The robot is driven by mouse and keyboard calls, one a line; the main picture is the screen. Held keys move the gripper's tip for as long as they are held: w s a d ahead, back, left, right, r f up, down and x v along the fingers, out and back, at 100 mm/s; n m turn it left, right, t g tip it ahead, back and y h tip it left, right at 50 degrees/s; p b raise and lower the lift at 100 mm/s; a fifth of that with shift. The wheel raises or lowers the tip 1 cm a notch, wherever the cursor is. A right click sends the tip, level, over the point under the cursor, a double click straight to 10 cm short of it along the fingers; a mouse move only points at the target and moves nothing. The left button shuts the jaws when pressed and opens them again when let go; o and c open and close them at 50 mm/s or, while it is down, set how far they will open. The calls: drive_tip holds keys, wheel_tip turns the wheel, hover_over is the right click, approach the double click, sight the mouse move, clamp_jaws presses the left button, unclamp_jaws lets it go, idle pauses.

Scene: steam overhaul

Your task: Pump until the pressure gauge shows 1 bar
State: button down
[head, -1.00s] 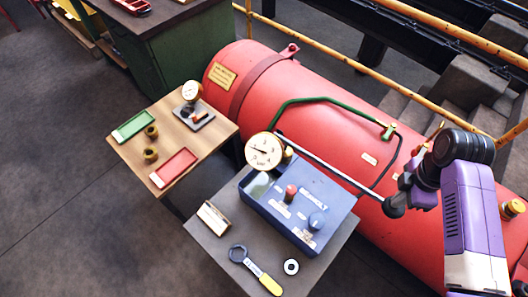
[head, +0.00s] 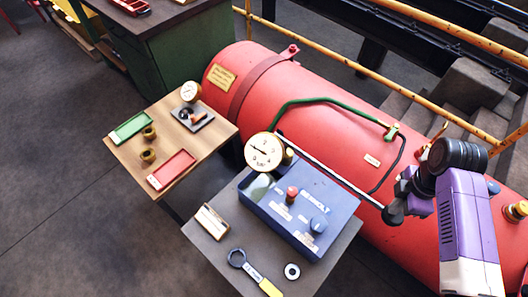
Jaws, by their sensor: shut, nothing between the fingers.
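A long silver pump lever (head: 335,175) slants from beside the gauge down to the right.
A big red boiler (head: 330,105) with a green pipe (head: 325,101) lies close behind. A wrench (head: 252,270), a ring (head: 292,271) and a small holder (head: 212,221) lie on the pump's table (head: 225,247).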

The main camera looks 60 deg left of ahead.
wheel_tip(320, 180, up, 10)
drive_tip(key=p, duration=0.8)
drive_tip(key=shift+r, duration=0.2)
drive_tip(key=shift+r, duration=2.55)
